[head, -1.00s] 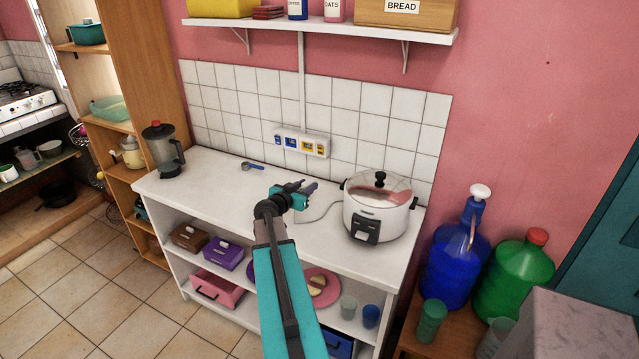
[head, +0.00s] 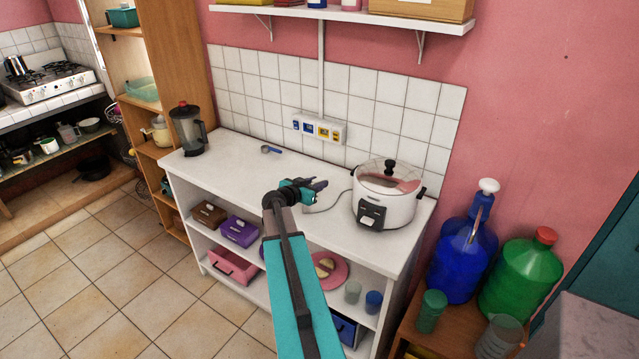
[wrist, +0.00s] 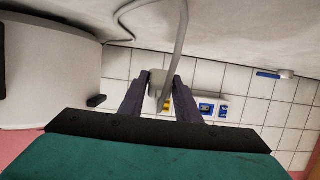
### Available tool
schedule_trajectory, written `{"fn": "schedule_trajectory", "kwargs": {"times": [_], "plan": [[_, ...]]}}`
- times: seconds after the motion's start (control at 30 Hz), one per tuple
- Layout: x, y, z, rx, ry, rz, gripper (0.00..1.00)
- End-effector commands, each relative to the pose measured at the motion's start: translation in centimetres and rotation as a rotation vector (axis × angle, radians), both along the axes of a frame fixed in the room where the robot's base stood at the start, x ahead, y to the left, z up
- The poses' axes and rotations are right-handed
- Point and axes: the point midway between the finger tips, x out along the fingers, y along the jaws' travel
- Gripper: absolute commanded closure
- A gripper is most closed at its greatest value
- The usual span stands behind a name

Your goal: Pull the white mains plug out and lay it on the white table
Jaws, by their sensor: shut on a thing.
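My gripper (head: 314,185) is over the white table (head: 240,165), apart from the wall, in the head view. In the wrist view, which looks upside down, my gripper (wrist: 161,78) is shut on the white mains plug (wrist: 156,88). The plug sits between the dark fingertips, with its pale cord (wrist: 179,40) running off past it. The socket strip (head: 320,128) with blue and yellow outlets is on the tiled wall; it also shows behind the plug in the wrist view (wrist: 206,108). The plug is clear of it. I cannot tell its height above the table.
A white rice cooker (head: 386,195) stands right of my gripper, the cord (head: 325,207) beside it. A blender (head: 188,130) stands at the table's left end, a blue scoop (head: 271,149) near the wall. The table's front left is bare. A shelf (head: 345,20) hangs above.

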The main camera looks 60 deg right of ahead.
Motion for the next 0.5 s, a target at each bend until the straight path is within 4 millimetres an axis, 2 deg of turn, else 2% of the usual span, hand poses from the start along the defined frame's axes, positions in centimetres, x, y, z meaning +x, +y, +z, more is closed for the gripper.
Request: {"fn": "schedule_trajectory", "kwargs": {"times": [0.5], "plan": [[-0.5, -0.5, -1.8, 0.0, -0.002, -0.008, 1.0]]}}
